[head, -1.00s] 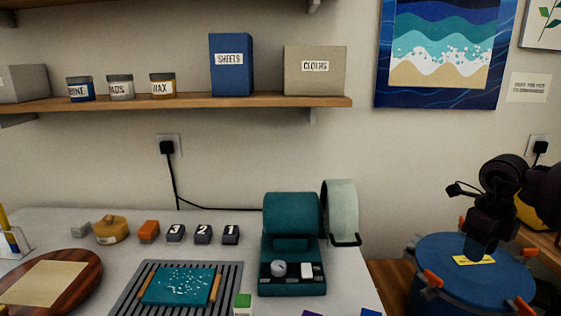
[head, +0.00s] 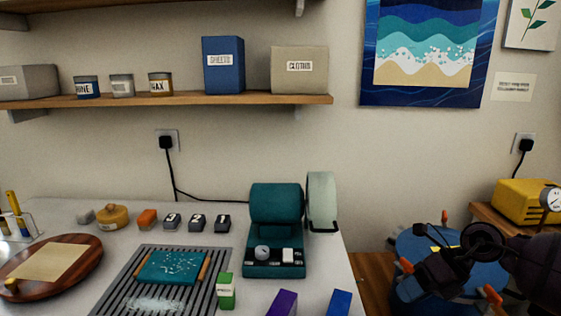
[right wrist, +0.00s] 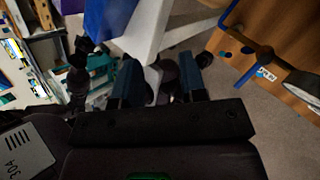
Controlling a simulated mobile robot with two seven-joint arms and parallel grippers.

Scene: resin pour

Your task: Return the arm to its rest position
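My right arm comes in from the right in the head view, with its dark gripper (head: 432,278) low in front of the blue round vessel (head: 408,248). In the right wrist view its two fingers (right wrist: 160,84) stand apart, with no held object that I can make out between them. The gripper is beside the right end of the white worktable (head: 335,262), and whether it touches the vessel cannot be told. My left gripper is not in view.
The worktable holds a teal machine (head: 276,205), a teal panel (head: 172,267) on a grey rack (head: 112,300), and a round wooden board (head: 85,262). A yellow machine (head: 520,202) stands at the right. A shelf (head: 200,101) runs above.

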